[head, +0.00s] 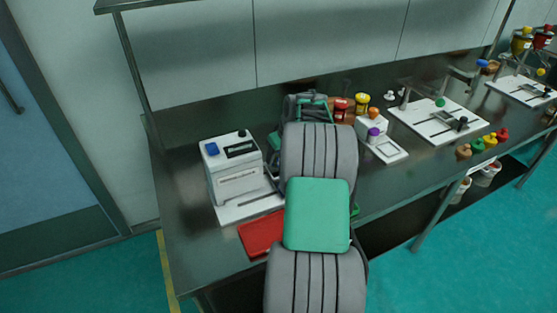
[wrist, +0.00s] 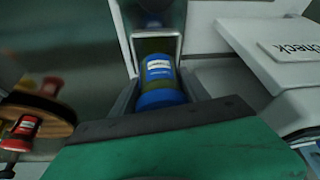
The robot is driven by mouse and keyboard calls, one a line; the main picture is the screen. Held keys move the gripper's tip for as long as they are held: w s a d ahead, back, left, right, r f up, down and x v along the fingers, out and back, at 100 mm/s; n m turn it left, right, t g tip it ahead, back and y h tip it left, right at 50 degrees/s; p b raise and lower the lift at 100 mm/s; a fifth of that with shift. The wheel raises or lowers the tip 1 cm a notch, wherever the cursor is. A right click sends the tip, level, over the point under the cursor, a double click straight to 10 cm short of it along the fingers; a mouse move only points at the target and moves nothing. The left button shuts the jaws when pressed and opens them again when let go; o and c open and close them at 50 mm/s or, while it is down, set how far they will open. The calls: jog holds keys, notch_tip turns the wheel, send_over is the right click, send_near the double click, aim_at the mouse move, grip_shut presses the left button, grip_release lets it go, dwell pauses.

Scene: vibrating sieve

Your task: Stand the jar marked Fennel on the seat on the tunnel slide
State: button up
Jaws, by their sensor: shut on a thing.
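In the wrist view a jar (wrist: 158,68) with a blue lid and a blue-and-white label sits between the fingers of my gripper (wrist: 157,80), which is shut on it. The label is too small to read, so I cannot tell if it says Fennel. A pale square frame (wrist: 153,36) stands just beyond the jar; I cannot tell whether it is part of the tunnel slide or whether they touch. In the head view my arm hides the gripper and this jar. The seat cannot be made out.
A round wooden stand (wrist: 40,112) with a red-labelled jar (wrist: 22,132) is at left.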

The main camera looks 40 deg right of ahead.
jog(key=shift+f, duration=1.4)
jog(key=o, duration=1.4)
jog(key=shift+s, duration=0.1)
jog(key=shift+o, duration=0.2)
jog(key=shift+r, duration=0.1)
jog(key=shift+r, duration=0.25)
jog(key=v, duration=1.1)
jog(key=shift+s+r, duration=0.15)
jog(key=shift+r, duration=0.15)
jog(key=shift+a, duration=0.1)
